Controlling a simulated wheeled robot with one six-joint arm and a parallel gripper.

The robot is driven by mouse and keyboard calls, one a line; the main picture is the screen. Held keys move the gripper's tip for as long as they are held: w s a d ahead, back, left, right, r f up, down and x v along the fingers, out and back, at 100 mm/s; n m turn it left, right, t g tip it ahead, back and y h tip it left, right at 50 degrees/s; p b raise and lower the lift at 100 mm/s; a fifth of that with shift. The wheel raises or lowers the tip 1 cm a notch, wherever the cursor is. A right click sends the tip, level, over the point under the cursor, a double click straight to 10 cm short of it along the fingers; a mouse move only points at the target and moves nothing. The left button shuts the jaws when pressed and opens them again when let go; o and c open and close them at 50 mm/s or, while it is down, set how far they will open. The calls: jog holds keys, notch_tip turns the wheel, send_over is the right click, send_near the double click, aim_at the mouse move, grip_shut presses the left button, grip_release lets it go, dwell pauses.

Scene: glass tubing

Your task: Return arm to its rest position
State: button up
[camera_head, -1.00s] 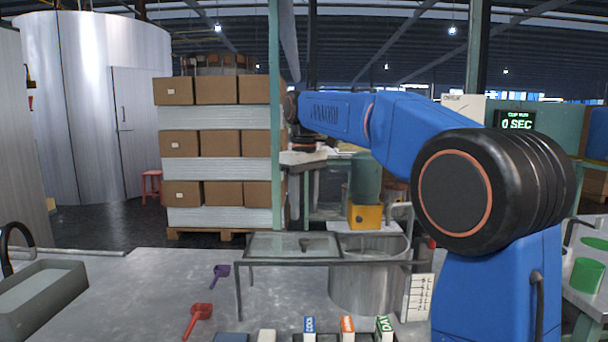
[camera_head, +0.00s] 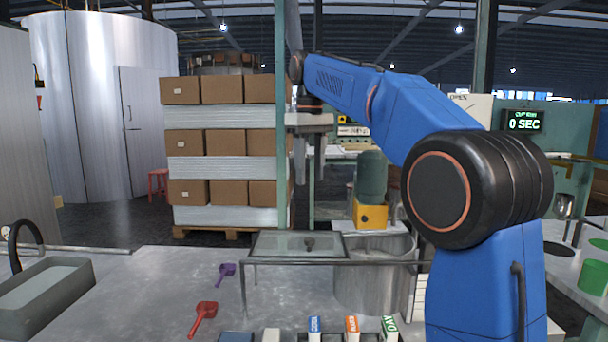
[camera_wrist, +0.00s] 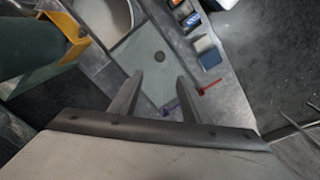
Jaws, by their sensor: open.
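My blue arm (camera_head: 420,120) reaches up and to the left in the head view, with its forearm sloping toward the back. My gripper (camera_head: 309,178) hangs fingers-down at its far end, raised above the bench, in front of the green post and beside the stacked boxes. In the wrist view my gripper (camera_wrist: 158,80) shows two fingers set well apart, with nothing between them. Below the fingers lie a glass plate (camera_wrist: 142,55) with a dark knob and a purple scoop (camera_wrist: 168,108), both apart from the gripper.
The glass-topped stand (camera_head: 297,244) and a metal vat (camera_head: 375,285) stand on the bench. A yellow-based green motor (camera_head: 371,215) is behind. Red (camera_head: 203,317) and purple (camera_head: 226,271) scoops lie left, near a grey trough (camera_head: 45,295). Small labelled boxes (camera_head: 352,326) line the front.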

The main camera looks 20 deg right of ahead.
jog(key=s+d+f+m+t, duration=0.2)
jog(key=s+d+f+m, duration=0.1)
jog(key=s+f, duration=1.3)
jog(key=s+d+f+m+t, duration=0.2)
jog(key=s+d+f, duration=0.2)
jog(key=s+f, duration=1.3)
jog(key=s, duration=0.3)
jog(key=shift+m+t, duration=0.4)
jog(key=shift+r, duration=0.1)
jog(key=shift+c, duration=0.6)
